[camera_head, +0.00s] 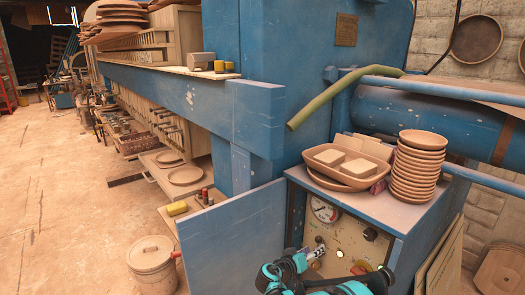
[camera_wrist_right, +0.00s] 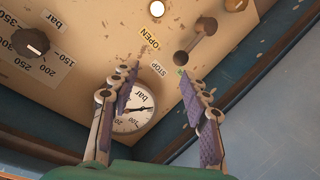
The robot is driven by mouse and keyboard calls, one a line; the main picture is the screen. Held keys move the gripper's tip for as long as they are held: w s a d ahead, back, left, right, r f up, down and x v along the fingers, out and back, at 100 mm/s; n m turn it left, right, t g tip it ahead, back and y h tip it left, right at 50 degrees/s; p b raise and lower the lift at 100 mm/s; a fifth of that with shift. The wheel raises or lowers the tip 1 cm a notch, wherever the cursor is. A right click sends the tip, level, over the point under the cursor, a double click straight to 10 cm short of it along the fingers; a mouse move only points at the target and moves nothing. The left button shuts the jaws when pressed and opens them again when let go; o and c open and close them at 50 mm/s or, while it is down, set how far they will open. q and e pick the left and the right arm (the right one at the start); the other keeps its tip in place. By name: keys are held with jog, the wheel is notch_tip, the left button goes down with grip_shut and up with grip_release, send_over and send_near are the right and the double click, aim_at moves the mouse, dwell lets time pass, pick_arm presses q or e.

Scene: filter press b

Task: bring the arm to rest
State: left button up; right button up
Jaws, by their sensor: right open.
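My right gripper (camera_head: 313,257) is low in the head view, in front of the control panel (camera_head: 345,240) of the blue press. In the right wrist view its two purple-padded fingers (camera_wrist_right: 160,84) are spread apart with nothing between them. Past them are a round bar gauge (camera_wrist_right: 128,112) and a lever (camera_wrist_right: 196,42) beside OPEN and STOP labels. The fingertips appear apart from the lever; the exact gap cannot be told. My teal right arm covers the panel's lower part in the head view. My left gripper does not show.
A blue door panel (camera_head: 235,235) stands open left of the controls. Above them, a tray (camera_head: 347,167) and stacked brown dishes (camera_head: 418,168) rest on the cabinet top. A lidded bucket (camera_head: 152,263) stands on the floor. The floor (camera_head: 60,200) at left is largely clear.

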jog(key=s+d+r+g+y, duration=0.2)
jog(key=s+r, duration=0.2)
jog(key=s, duration=0.6)
jog(key=s+d+r+g+y, duration=0.1)
jog(key=s+d+r+y, duration=0.15)
jog(key=s, duration=0.65)
jog(key=s+a+f+y, duration=0.1)
jog(key=s+a+y, duration=0.1)
jog(key=s, duration=0.7)
jog(key=s+a+f+n+y, duration=0.1)
jog(key=s+a+y, duration=0.2)
jog(key=s, duration=0.6)
jog(key=shift+a+n+g, duration=0.3)
jog(key=shift+s+f+y, duration=0.1)
jog(key=shift+y, duration=0.15)
